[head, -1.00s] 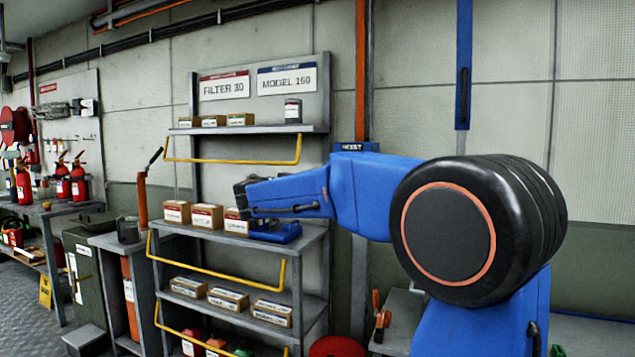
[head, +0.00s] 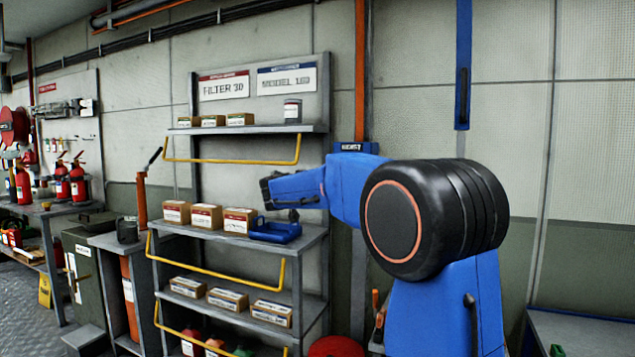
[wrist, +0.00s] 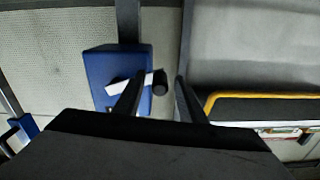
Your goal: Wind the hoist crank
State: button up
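The blue hoist box (wrist: 100,65) is on the wall in the wrist view, with a white strip across it and a black cylindrical handle (wrist: 160,82) at the strip's end. I cannot tell whether the strip is a label or the crank arm. My gripper (wrist: 159,80) is open, with its two dark fingers apart and the handle showing between their tips. Contact cannot be told. In the head view the hoist sign (head: 350,147) shows above my blue arm, which hides the crank.
A grey shelf (head: 313,237) with a yellow rail stands left of the hoist, holding small boxes (head: 205,216) and a blue tray (head: 276,232). The rail (wrist: 260,95) also shows close by in the wrist view. A grey bench (head: 580,325) is at the lower right.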

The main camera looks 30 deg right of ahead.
grip_shut()
jog(key=shift+r+m, duration=0.3)
jog(key=shift+r, duration=0.05)
